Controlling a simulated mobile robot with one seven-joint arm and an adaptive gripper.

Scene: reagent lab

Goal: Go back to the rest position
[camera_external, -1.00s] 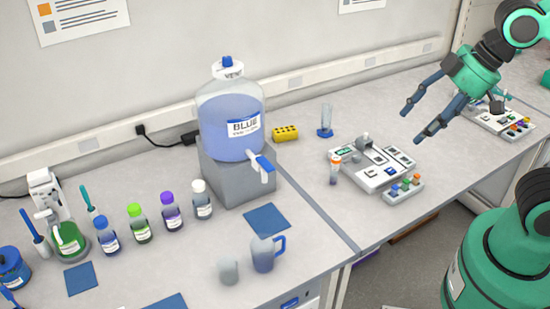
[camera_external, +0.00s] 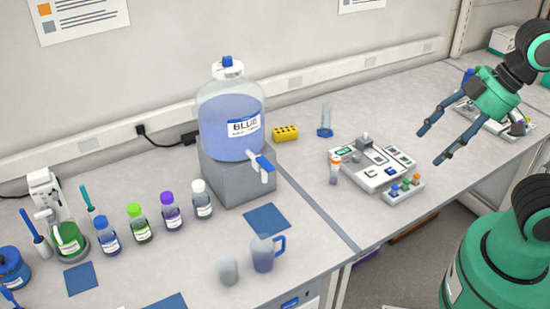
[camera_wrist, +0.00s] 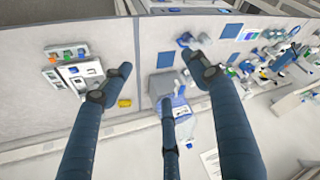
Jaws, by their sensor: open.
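My gripper (camera_external: 430,145) is open and empty in the external view. It hangs in the air at the right, to the right of the grey device with buttons (camera_external: 372,162). In the wrist view my gripper's dark blue fingers (camera_wrist: 160,78) are spread wide with nothing between the tips. The bench, the grey device (camera_wrist: 80,72) and the blue carboy (camera_wrist: 184,122) lie well beyond them. No finger visibly touches anything.
The blue carboy (camera_external: 230,115) stands on a grey block. Several small bottles (camera_external: 171,212) line the left bench. A blue jug (camera_external: 263,254) and a cup (camera_external: 228,270) stand near the front edge. A second device (camera_external: 490,118) is at the far right, partly behind my gripper.

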